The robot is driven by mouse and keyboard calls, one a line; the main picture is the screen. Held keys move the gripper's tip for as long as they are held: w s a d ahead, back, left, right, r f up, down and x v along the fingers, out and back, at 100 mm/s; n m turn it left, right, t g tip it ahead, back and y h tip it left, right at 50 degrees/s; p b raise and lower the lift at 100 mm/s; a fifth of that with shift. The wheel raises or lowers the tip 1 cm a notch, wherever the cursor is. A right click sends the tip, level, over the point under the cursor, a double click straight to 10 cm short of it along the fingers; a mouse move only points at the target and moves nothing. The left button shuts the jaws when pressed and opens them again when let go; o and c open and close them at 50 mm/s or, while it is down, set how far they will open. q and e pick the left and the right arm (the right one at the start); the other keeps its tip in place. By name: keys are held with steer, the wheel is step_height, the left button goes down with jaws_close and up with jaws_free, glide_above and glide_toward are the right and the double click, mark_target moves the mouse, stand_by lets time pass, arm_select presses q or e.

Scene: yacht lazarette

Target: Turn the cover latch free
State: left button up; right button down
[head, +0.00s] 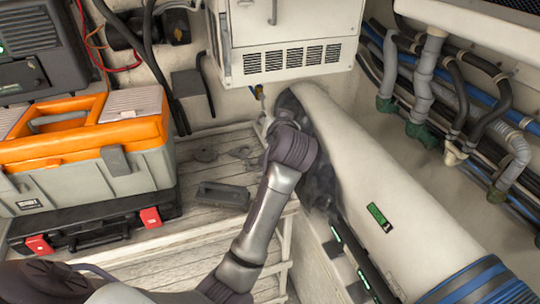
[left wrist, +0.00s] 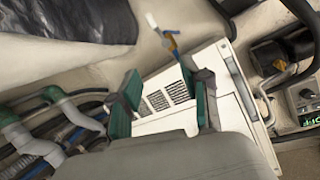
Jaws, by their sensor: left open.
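The white cabinet (head: 290,25) with a vented front hangs at the top centre of the head view. A thin grey lever (head: 272,12), possibly the cover latch, is on its front. A small brass-and-blue fitting (head: 258,90) sits below the cabinet's lower edge; it also shows in the left wrist view (left wrist: 171,42). My left gripper (head: 267,120) is close below this fitting, its fingers mostly hidden in the head view. In the left wrist view, my left gripper (left wrist: 168,88) has its green-padded fingers apart and empty, with the white cabinet (left wrist: 190,65) behind them. My right gripper does not show.
An orange-and-grey toolbox (head: 85,140) stands on a black case (head: 95,222) at left. A large pale tube (head: 370,170) lies close right of my arm. Pipes and hoses (head: 440,90) line the right wall. The slatted bench (head: 222,165) has some free room.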

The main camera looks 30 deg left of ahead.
arm_select(q)
step_height(320, 180, down, 9)
steer(key=s+m+h, duration=0.1)
steer(key=s, duration=0.1)
steer(key=shift+s+d+g+h, duration=0.3)
steer(key=shift+d+g, duration=0.1)
